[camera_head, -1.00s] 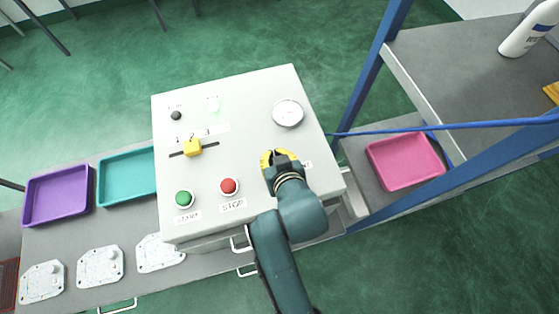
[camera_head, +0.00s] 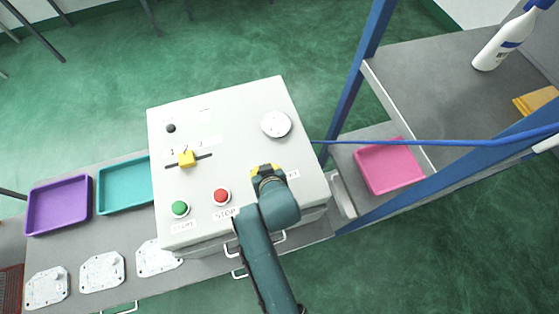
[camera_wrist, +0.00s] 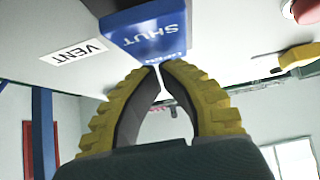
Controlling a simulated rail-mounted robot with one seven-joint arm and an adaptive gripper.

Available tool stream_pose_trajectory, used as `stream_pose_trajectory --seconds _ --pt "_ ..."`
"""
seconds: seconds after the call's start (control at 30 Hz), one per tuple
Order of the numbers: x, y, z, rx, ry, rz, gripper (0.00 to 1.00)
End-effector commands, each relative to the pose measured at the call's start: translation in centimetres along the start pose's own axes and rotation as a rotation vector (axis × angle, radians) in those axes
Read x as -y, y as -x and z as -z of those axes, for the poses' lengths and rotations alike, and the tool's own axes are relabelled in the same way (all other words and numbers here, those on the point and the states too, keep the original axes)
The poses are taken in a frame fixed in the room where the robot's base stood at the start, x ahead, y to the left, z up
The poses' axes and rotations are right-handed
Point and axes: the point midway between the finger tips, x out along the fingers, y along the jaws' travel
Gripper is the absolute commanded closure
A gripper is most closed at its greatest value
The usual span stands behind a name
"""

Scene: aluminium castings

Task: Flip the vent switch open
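The vent switch (camera_wrist: 150,32) is a blue block with white "SHUT" lettering, seen in the wrist view at the top, just beyond my fingertips. A white "VENT" label (camera_wrist: 73,52) is beside it on the panel. My gripper (camera_wrist: 161,68) has yellow ribbed fingers whose tips come nearly together in front of the switch's lower edge. It appears shut and holds nothing. Whether the tips touch the switch I cannot tell. In the head view my gripper (camera_head: 265,168) is low over the right part of the white control panel (camera_head: 235,125) and hides the switch.
The panel also carries a red STOP button (camera_head: 221,196), a green START button (camera_head: 180,209), a yellow slider (camera_head: 187,158) and a round gauge (camera_head: 276,124). A blue post (camera_head: 352,85) and a pink tray (camera_head: 388,167) are to the right. Purple (camera_head: 58,204) and teal (camera_head: 124,184) trays are left.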

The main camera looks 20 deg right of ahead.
Motion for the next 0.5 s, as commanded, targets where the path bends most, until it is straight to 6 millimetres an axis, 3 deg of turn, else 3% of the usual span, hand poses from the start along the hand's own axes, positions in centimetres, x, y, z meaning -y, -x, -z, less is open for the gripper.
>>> stream_pose_trajectory --seconds 0.2,0.5 --pt "-0.2 -0.2 -0.3 -0.001 -0.003 -0.002 1.00" --pt "-0.2 1.2 -0.7 -0.002 -0.004 -0.002 1.00"
